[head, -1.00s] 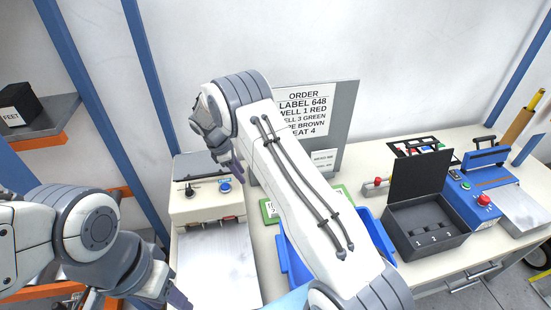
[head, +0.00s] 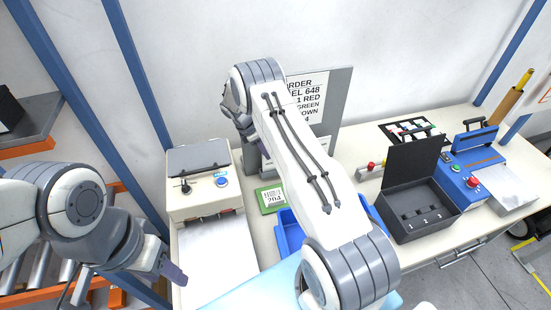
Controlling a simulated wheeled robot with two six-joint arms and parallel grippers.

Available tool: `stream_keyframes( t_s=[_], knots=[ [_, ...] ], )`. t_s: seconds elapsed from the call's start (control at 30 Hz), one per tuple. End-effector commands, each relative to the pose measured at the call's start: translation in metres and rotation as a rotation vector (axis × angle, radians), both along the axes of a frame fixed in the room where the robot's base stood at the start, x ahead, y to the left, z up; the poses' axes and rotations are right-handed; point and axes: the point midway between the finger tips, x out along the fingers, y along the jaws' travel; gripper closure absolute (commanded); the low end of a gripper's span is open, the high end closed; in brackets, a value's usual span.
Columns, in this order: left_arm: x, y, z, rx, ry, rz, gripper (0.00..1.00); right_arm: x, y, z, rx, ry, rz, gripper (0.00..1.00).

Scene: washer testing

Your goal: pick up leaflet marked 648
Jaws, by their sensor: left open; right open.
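A green-edged leaflet (head: 270,199) lies on the table; its print looks like 204. No leaflet reading 648 shows; my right arm covers part of the table beside it. The order board (head: 340,95) stands at the back, and its partly covered text includes "648". My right gripper (head: 250,140) is open in front of the board's left edge, above and behind the green leaflet, apart from it. Its fingers are partly hidden by its own wrist. My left gripper (head: 172,268) is open and empty at the lower left, beside the bright metal plate.
A cream machine (head: 205,190) with a knob and blue button stands left. A blue bin (head: 290,232) is partly under my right arm. An open black box (head: 425,213) and a blue machine (head: 470,172) stand right.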

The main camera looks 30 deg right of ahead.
Motion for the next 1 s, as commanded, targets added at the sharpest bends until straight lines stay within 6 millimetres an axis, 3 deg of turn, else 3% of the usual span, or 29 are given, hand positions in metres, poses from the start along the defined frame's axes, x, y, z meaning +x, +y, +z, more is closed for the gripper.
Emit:
stream_keyframes(
  t_s=[0.2,0.37,0.7,1.0],
  knots=[
    [0.000,0.000,0.006,0.000,0.000,-0.001,0.50,-0.008,-0.029,0.000,0.000,0.001,-0.003,0.57],
    [0.000,0.000,0.003,0.000,0.000,-0.001,0.50,-0.010,-0.036,-0.005,0.000,0.001,-0.003,0.57],
    [0.000,0.000,-0.020,0.000,0.000,0.003,0.50,-0.014,-0.052,-0.047,-0.001,0.001,-0.004,0.57],
    [0.000,0.000,-0.019,0.000,0.000,0.003,0.50,-0.014,-0.053,-0.046,0.000,0.000,-0.003,0.57]
  ],
)
